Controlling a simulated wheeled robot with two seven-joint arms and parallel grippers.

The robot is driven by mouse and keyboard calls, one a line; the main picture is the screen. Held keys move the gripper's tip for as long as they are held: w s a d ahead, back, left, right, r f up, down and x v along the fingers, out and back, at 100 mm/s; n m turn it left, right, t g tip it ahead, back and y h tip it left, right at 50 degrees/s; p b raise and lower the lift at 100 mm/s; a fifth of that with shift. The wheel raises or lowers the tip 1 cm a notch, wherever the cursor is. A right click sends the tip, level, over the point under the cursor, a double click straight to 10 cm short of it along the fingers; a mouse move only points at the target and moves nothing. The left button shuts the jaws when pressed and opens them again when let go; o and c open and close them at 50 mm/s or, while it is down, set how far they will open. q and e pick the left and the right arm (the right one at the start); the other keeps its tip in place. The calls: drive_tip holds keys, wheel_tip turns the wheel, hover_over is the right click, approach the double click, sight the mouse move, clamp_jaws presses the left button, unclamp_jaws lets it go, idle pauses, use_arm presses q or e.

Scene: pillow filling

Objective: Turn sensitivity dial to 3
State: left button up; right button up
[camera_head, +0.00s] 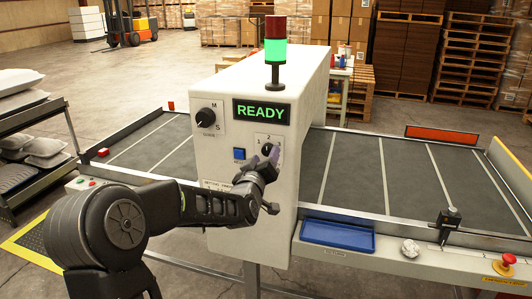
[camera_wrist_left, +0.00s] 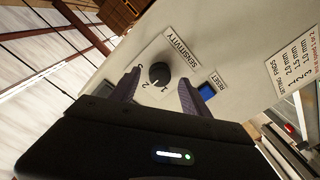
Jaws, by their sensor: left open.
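The sensitivity dial (camera_wrist_left: 159,72) is a small black round knob on the pale machine panel, with the numbers 1, 2 and 3 around it and a SENSITIVITY label beside it. I cannot make out which number its pointer faces. In the head view the dial (camera_head: 265,147) is partly hidden by my gripper. My left gripper (camera_head: 270,158) is at the panel in front of the dial. In the left wrist view its two purple-grey fingers (camera_wrist_left: 158,80) are open, one on each side of the knob, with gaps visible. My right gripper is not in view.
A blue reset button (camera_head: 239,154) sits close beside the dial. Another black knob (camera_head: 205,117) marked M and S is higher left. The display (camera_head: 262,112) reads READY under a lit green lamp (camera_head: 275,51). A blue tray (camera_head: 337,234) lies right of the machine.

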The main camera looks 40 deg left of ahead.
use_arm(q)
drive_tip(key=shift+x, duration=0.85)
drive_tip(key=shift+c, duration=0.5)
clamp_jaws()
